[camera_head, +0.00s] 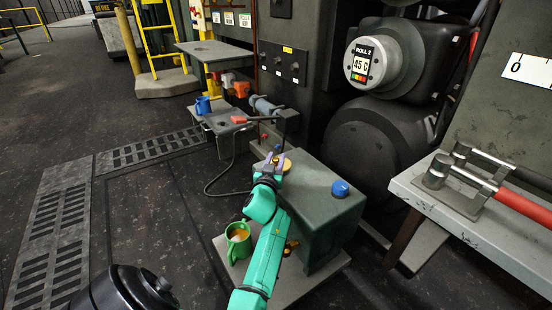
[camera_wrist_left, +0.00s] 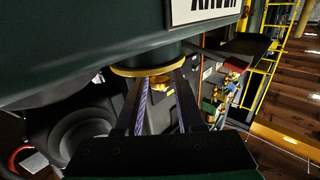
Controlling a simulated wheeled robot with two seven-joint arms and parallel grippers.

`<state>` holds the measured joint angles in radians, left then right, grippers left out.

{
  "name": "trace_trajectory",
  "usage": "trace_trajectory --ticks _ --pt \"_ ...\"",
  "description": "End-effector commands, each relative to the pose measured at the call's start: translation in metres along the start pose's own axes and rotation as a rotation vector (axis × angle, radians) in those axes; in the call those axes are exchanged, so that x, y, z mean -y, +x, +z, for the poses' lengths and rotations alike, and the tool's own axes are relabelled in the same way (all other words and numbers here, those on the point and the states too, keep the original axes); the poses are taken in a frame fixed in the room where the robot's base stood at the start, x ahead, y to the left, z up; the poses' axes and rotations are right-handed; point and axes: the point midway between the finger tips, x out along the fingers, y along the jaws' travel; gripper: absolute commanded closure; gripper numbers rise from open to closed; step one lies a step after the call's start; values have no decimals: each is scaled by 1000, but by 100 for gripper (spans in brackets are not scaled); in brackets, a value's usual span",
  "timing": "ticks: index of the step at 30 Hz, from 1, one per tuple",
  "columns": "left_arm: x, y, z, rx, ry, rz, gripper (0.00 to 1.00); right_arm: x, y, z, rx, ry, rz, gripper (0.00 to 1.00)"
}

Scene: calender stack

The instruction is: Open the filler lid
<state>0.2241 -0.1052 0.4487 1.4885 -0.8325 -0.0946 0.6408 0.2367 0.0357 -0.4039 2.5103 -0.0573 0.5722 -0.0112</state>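The dark green tank box (camera_head: 312,207) stands on a plate on the floor, with a round brass cap (camera_head: 284,164) on its top, apparently the filler lid. My left gripper (camera_head: 271,161) is at this cap, pointing away from me, and partly hides it. In the left wrist view a green neck with a gold rim (camera_wrist_left: 148,70) is just beyond my fingers. A small brass piece (camera_wrist_left: 162,83) shows between the two spread fingertips (camera_wrist_left: 160,88). I cannot tell whether they touch it. My right gripper is not in view.
A blue knob (camera_head: 340,188) sits on the tank's top right. A green mug (camera_head: 238,243) stands left of my arm. A bench (camera_head: 418,195) with red-handled tools is at the right. A small table (camera_head: 222,122) with a blue mug (camera_head: 203,105) is behind left.

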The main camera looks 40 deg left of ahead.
Motion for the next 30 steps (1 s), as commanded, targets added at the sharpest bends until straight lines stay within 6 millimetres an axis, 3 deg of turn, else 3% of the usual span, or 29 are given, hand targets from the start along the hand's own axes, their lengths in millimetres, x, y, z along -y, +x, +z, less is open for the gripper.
trace_trajectory --ticks 1,2,3,30 --pt "0 0 0 0 0 0 87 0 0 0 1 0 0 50" --pt "0 0 0 0 0 0 98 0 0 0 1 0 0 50" --pt "0 0 0 0 0 0 100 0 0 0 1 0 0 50" --pt "0 0 1 1 1 1 100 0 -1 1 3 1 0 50"
